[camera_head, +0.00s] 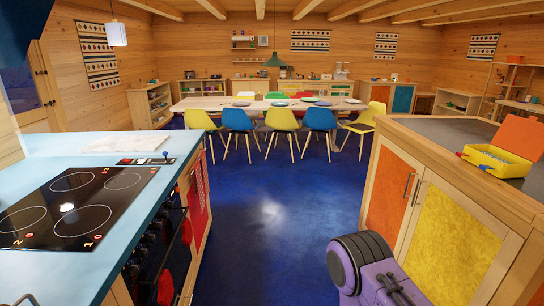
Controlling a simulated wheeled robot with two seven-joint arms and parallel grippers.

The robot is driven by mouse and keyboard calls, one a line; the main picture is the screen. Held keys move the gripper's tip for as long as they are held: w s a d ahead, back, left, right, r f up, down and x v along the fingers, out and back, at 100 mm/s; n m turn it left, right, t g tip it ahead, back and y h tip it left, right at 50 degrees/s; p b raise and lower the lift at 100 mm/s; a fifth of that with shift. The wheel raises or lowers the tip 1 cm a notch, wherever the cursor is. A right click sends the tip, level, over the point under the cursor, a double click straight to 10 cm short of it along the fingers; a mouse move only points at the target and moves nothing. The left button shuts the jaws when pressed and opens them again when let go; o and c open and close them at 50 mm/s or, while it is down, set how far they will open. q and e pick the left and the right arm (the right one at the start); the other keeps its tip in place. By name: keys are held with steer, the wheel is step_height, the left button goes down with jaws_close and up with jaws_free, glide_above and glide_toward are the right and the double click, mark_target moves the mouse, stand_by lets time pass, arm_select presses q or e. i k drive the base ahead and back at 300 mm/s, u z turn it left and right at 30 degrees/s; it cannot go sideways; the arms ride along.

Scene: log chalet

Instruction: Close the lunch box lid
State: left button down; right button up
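A yellow lunch box (488,162) sits on the dark top of the cabinet at the right. Its orange lid (521,137) stands open, tilted up along the box's right side. Small items show inside the box, too small to make out. A purple and dark arm part of mine shows at the bottom, in front of the cabinet doors and well away from the lunch box. Neither of my grippers can be seen.
The lunch box's cabinet (436,215) has orange and yellow doors. A blue counter (140,215) with a black cooktop (72,208) stands at the left. Blue floor (262,220) is clear between them. A long table (215,103) with colored chairs stands farther back.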

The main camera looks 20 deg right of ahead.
mark_target(524, 138)
steer(key=z, duration=1)
steer(key=i, duration=0.9)
steer(key=z, duration=0.85)
